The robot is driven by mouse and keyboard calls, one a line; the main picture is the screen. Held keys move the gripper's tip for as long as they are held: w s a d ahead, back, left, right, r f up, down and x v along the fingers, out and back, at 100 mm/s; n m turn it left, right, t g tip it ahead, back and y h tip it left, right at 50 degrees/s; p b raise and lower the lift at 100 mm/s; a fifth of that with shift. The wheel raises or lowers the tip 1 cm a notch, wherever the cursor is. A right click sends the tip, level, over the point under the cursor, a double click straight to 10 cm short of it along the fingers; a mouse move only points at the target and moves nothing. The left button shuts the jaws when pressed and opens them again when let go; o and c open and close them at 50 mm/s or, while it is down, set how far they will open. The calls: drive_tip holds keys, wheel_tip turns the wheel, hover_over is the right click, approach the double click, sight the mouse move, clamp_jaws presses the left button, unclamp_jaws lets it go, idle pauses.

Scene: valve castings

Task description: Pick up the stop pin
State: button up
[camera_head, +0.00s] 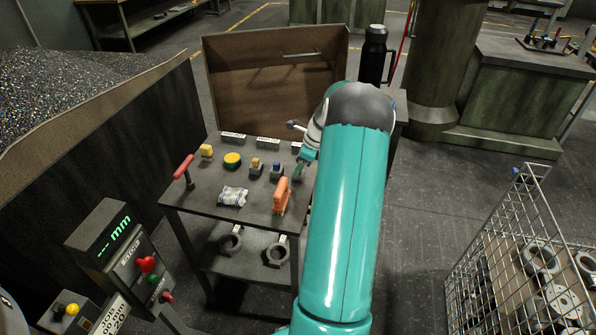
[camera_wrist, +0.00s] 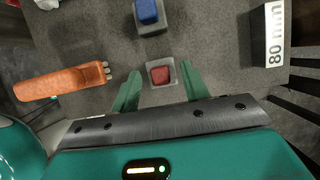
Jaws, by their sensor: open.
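In the wrist view a small red square-topped piece (camera_wrist: 160,75) sits in a grey block on the dark tabletop. My gripper (camera_wrist: 158,70) is open, with one green finger on each side of the red piece and a gap on both sides. A blue-topped piece (camera_wrist: 147,12) in a similar grey block lies just beyond it; it also shows in the head view (camera_head: 277,170). No piece is labelled as the stop pin, so I cannot tell for sure which it is. In the head view my gripper (camera_head: 300,170) is over the table's right side, where the red piece is hidden.
An orange tool (camera_wrist: 60,83) lies left of my gripper.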

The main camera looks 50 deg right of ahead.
clamp_jaws()
drive_tip(key=shift+r, duration=0.1)
